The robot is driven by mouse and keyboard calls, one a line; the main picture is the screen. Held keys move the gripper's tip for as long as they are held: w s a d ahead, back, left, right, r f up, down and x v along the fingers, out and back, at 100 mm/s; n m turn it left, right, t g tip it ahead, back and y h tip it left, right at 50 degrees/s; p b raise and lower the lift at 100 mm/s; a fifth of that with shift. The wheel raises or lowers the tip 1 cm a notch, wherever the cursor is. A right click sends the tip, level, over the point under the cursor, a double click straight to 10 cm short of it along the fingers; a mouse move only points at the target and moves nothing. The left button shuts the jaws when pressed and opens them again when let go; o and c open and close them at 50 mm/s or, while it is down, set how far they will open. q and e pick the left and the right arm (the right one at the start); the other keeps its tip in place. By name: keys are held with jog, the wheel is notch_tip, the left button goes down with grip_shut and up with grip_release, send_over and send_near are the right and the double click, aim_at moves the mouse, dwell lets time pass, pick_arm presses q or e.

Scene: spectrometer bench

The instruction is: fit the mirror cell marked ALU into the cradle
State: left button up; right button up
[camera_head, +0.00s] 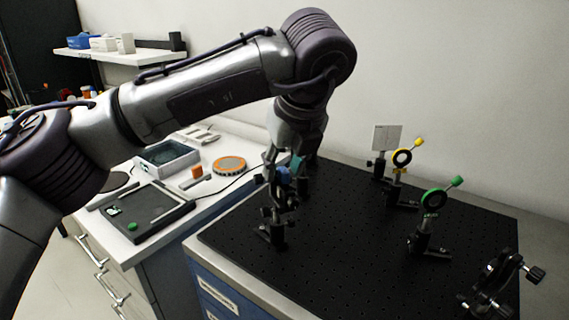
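My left gripper (282,172) points down at the left part of the black breadboard, over a dark post mount (272,233). A blue part (283,180) shows between or just behind its fingers, with a dark ring-like part below it. I cannot tell whether the fingers are closed on it. A mirror cell with a yellow handle (403,157) and one with a green handle (434,199) stand upright in post mounts to the right. No ALU marking is readable, and I cannot tell which mount is the cradle. My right gripper is out of view.
The breadboard (340,255) is clear in its middle. A dark mount with knobs (497,282) stands at its front right corner, a pale square plate (383,138) at the back. The left bench holds a dark tray (140,238), a grey bin (166,158) and an orange-rimmed disc (229,165).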

pick_arm(q)
jog(key=shift+a, duration=0.1)
jog(key=v, duration=1.1)
jog(key=shift+r, duration=0.4)
